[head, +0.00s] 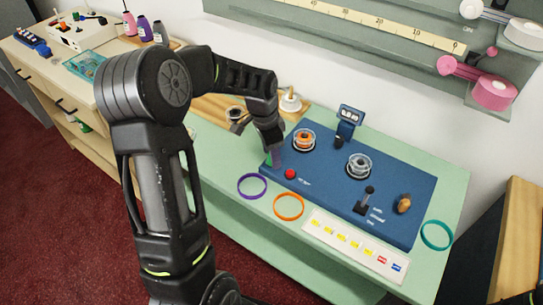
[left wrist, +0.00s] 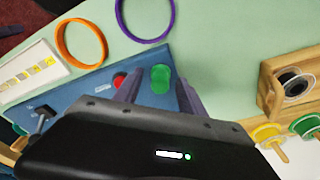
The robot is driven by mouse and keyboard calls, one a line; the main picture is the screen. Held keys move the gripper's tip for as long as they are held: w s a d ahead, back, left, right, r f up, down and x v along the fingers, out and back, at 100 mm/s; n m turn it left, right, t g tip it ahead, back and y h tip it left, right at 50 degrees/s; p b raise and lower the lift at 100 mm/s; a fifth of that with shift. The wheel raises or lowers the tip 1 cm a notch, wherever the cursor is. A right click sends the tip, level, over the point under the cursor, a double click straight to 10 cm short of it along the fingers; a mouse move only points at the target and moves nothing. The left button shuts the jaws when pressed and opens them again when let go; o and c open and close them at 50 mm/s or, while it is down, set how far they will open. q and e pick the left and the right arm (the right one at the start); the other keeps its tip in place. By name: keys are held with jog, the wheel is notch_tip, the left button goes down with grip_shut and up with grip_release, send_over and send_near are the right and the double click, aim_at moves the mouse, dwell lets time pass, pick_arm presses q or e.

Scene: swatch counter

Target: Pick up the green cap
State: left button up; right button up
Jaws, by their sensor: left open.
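The green cap (left wrist: 160,78) stands at the edge of the blue panel (left wrist: 75,97), beside a red button (left wrist: 119,80). In the left wrist view it shows between the two fingers of my left gripper (left wrist: 158,84), which are open, with a gap on each side of it. In the head view my left gripper (head: 274,153) points down at the left end of the panel, and the cap is mostly hidden by it. I cannot tell how far down the fingers reach around the cap. My right gripper is not in view.
A purple ring (head: 252,186) and an orange ring (head: 289,207) lie on the pale green counter in front of the panel. A teal ring (head: 436,235) lies at the right. A wooden rack with spools (left wrist: 292,88) stands close by. A lever (head: 366,197) rises from the panel.

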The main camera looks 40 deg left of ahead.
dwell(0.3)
pick_arm(q)
grip_shut()
dwell(0.4)
